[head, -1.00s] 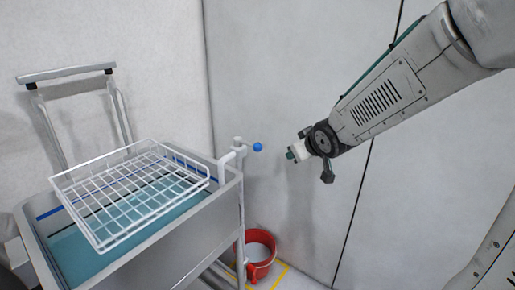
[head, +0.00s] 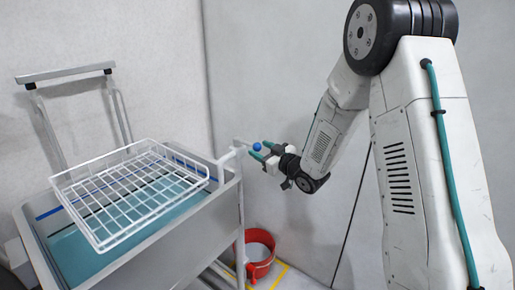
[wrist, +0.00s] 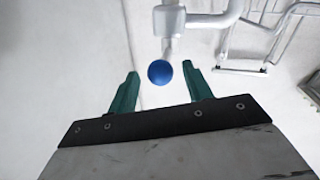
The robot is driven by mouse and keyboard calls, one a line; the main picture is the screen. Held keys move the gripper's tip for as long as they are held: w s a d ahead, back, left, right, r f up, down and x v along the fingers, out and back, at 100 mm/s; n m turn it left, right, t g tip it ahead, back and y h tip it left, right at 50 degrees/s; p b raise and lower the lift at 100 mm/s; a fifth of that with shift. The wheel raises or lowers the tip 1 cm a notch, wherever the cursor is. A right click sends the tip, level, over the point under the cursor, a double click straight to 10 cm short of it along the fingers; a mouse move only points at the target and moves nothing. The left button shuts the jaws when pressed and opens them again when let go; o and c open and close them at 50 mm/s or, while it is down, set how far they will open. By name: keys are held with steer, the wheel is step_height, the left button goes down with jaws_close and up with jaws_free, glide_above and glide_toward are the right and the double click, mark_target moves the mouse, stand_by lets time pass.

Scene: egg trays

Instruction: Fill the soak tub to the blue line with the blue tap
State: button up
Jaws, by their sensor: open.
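The soak tub (head: 190,226) is a grey metal cart basin at the left of the head view, holding teal water. A blue line (head: 48,213) runs along its inner wall, and the water surface looks below it. The blue tap's round knob (head: 257,146) is on a white pipe at the tub's right corner; the knob also shows in the wrist view (wrist: 160,72). My gripper (head: 262,151) is open, with its teal fingers on either side of the knob. In the wrist view the knob lies between and slightly beyond the fingertips, with gaps on both sides.
A white wire basket (head: 100,190) rests across the top of the tub.

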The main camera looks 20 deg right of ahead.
mark_target(247, 144)
steer(key=shift+x, duration=1.35)
jaws_close()
